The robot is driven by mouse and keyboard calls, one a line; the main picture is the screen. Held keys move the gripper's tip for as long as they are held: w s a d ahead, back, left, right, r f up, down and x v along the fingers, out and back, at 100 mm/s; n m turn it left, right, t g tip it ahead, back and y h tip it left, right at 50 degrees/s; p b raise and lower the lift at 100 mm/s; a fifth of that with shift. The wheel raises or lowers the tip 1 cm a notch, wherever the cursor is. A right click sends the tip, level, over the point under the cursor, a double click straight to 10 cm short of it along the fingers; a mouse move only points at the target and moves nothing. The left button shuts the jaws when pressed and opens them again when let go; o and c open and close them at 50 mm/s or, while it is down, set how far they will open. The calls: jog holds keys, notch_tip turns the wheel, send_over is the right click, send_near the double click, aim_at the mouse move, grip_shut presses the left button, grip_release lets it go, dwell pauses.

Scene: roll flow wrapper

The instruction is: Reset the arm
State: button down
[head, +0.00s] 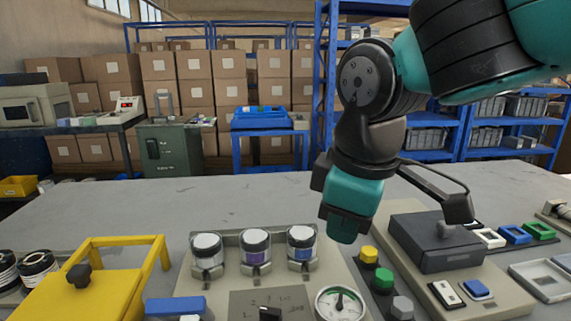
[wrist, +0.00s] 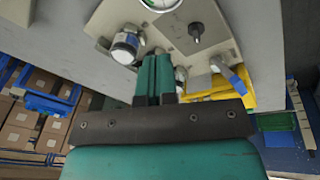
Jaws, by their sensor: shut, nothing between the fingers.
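My gripper (head: 343,230) hangs from the teal and black arm over the grey table, above the back of the control panel. Its teal fingers are together in the wrist view (wrist: 155,72), with nothing seen between them. In the head view it appears just right of the three white-capped jars and above the round gauge (head: 340,303). It looks apart from them, though the exact gap is hard to tell.
The panel carries a row of jars (head: 256,246) and a black knob (head: 269,313). A yellow frame (head: 108,285) stands left; coloured buttons (head: 369,254) and a dark box (head: 436,241) are right. The table (head: 200,199) behind is clear.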

jog(key=s+d+f+m+g+y, duration=0.1)
jog(key=s+d+f+m+y, duration=0.1)
jog(key=s+d+f+m, duration=0.3)
jog(key=s+d+f+m+g+y, duration=0.1)
jog(key=s+d, duration=0.2)
jog(key=s, duration=0.4)
notch_tip(320, 180, up, 16)
jog(key=p, duration=1.6)
jog(key=shift+w, duration=0.2)
jog(key=shift+s, duration=0.1)
dwell(1.5)
